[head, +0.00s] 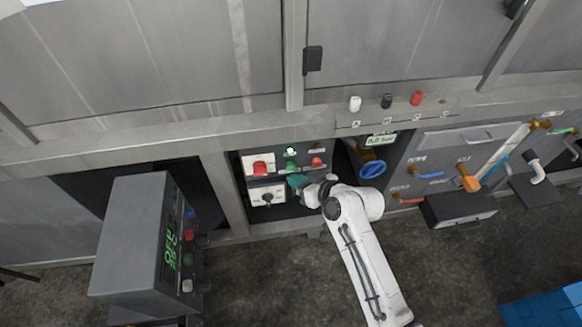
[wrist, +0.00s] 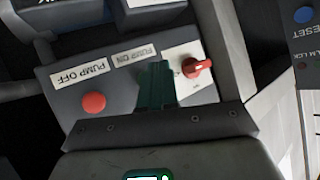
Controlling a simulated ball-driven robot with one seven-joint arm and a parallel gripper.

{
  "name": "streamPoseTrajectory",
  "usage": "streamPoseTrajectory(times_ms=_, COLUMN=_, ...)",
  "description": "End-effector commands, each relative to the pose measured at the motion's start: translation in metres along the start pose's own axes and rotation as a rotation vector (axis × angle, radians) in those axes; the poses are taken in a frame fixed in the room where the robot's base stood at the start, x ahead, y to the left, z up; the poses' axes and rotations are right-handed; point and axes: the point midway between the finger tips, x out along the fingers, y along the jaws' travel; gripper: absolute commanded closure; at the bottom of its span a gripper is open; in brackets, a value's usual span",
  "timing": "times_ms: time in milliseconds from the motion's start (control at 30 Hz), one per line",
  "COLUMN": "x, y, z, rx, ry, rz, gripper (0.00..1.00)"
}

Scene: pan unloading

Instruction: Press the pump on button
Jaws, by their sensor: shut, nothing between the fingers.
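In the wrist view, a grey control box (wrist: 122,99) carries a "PUMP ON" label (wrist: 135,57) and a "PUMP OFF" label (wrist: 80,73). A round red button (wrist: 94,103) sits by the "PUMP OFF" label. My gripper (wrist: 155,72) is shut, its dark green fingers together over the box by the "PUMP ON" label. The pump on button itself is hidden behind the fingers. I cannot tell whether the fingertips touch it. In the head view, my gripper (head: 297,182) is low in front of the control panel, just below a green button (head: 291,166).
A red rotary switch (wrist: 197,67) is just right of the fingers. A blue reset button (wrist: 303,14) is at the upper right. In the head view, a grey box with a green display (head: 140,240) stands at left; valves and pipes (head: 470,178) are at right.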

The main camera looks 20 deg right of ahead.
Motion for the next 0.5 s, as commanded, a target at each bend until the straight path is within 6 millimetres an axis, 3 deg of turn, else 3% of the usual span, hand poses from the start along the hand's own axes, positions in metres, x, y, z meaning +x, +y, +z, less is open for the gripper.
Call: streamPoseTrajectory(times_ms=500, x=-0.031, y=-0.023, z=0.022, rx=0.000, ry=-0.002, rz=-0.001, gripper=1.00)
